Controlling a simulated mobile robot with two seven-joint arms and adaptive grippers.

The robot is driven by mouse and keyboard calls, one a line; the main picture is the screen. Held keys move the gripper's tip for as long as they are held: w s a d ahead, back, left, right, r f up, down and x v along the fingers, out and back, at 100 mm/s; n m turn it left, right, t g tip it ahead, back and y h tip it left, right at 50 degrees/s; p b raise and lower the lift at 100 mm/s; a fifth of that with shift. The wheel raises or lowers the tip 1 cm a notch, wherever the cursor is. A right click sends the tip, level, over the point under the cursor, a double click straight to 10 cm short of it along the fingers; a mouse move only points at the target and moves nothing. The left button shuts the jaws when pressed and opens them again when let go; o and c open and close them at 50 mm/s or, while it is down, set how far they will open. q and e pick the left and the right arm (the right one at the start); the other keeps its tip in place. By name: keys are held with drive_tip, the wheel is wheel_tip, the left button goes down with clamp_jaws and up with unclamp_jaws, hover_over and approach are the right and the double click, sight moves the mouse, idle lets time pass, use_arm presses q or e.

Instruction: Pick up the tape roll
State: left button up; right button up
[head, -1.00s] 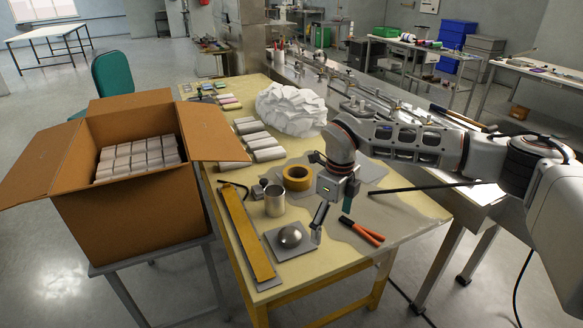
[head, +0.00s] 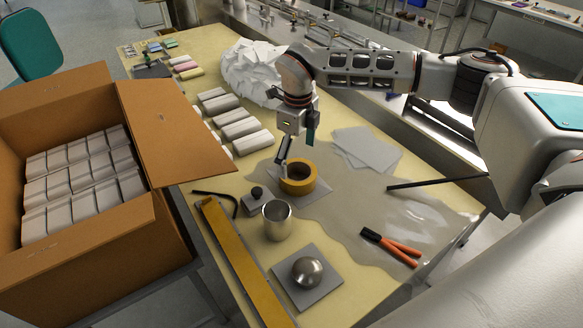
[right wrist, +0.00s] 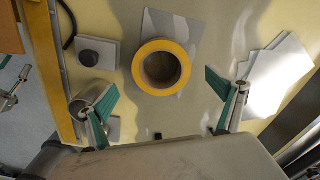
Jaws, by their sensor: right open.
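The tape roll (head: 297,178) is a short yellow ring with a dark core, lying flat on a grey sheet on the table. In the right wrist view the tape roll (right wrist: 161,67) lies ahead of and between the fingertips, apart from both. My right gripper (head: 296,150) hangs just above and behind the roll in the head view. It is open and empty, its two green-padded fingers (right wrist: 163,95) spread wide in the right wrist view. My left gripper does not show.
A metal cup (head: 277,222), a small dark-knobbed block (head: 256,198), a domed plate (head: 307,272) and orange-handled pliers (head: 392,247) are near the roll. White sheets (head: 366,150) lie behind it to the right. A large carton (head: 163,145) stands left of the table.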

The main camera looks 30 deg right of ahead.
drive_tip(key=shift+s+f, duration=0.2)
drive_tip(key=shift+f, duration=0.7)
drive_tip(key=shift+w+d+f+p, duration=0.1)
drive_tip(key=shift+f+p, duration=0.05)
drive_tip(key=shift+f, duration=1.2)
drive_tip(key=shift+w+d+f+p, duration=0.1)
drive_tip(key=shift+f+p, duration=0.05)
drive_tip(key=shift+f, duration=1.15)
drive_tip(key=c, duration=1.3)
